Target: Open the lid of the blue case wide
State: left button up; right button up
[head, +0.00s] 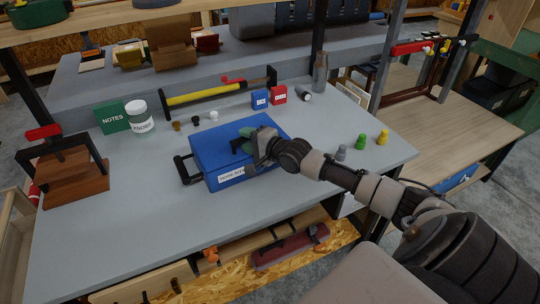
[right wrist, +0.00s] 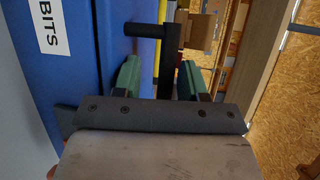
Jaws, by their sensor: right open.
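The blue case (head: 215,150) lies on the grey bench with its lid down. A white label (head: 231,174) is on its near side, and a black handle (head: 186,170) sticks out at its left. My right gripper (head: 241,141) is open, with its green fingers over the right part of the lid, pointing left. In the right wrist view the blue case (right wrist: 85,60) fills the left side. There the black handle (right wrist: 150,30) shows beyond the spread fingers (right wrist: 160,78), and nothing is visibly gripped. I cannot tell whether a finger touches the lid. My left gripper is not in view.
A green notes box (head: 112,118), a white jar (head: 139,117) and a wooden block with a clamp (head: 75,180) stand left. A yellow bar (head: 205,95) and small blue and red boxes (head: 279,94) lie behind. Green and yellow pieces (head: 361,142) stand right. The front bench is clear.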

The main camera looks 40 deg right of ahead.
jog(key=v, duration=0.8)
jog(key=shift+r, duration=0.3)
